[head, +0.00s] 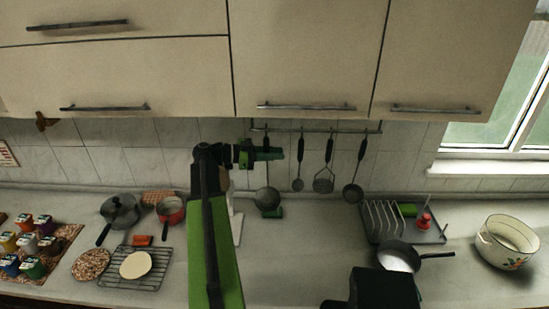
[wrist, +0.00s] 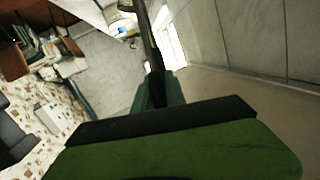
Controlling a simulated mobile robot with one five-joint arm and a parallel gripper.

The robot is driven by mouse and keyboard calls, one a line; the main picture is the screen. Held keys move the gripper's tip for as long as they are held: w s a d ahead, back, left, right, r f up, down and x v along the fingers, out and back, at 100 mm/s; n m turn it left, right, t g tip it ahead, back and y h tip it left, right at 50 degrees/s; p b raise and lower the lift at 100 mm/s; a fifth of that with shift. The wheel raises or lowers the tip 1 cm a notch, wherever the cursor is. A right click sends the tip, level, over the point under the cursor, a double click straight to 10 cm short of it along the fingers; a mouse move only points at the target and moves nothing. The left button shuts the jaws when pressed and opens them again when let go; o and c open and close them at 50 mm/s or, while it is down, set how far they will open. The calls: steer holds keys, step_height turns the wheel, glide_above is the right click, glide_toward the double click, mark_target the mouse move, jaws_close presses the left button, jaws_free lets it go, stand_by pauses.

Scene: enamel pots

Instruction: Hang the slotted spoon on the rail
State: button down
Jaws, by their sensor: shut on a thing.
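The slotted spoon (head: 267,197) hangs head down with a dark round head; its slots are too small to make out. My gripper (head: 270,153) is shut on its dark handle, just under the left end of the rail. The handle also shows in the wrist view (wrist: 148,38), rising from between my green fingers. The rail (head: 315,129) runs along the tiled wall below the cupboards. The spoon's upper end is near the rail, but I cannot tell whether it touches or hooks over it.
Hanging on the rail are a small ladle (head: 298,184), a masher (head: 324,180) and a larger ladle (head: 353,192). A green object (head: 273,212) sits behind the spoon's head. The counter holds a dish rack (head: 382,221), a pan (head: 399,257), a white pot (head: 508,240) and a wire rack (head: 154,277).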

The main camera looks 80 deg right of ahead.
steer(key=d, duration=0.1)
steer(key=d+f+b, duration=0.2)
steer(key=d, duration=0.1)
steer(key=shift+w+f, duration=0.15)
steer(key=shift+w, duration=0.15)
stand_by(0.4)
steer(key=c, duration=1.3)
jaws_free()
steer(key=shift+w+a, duration=0.1)
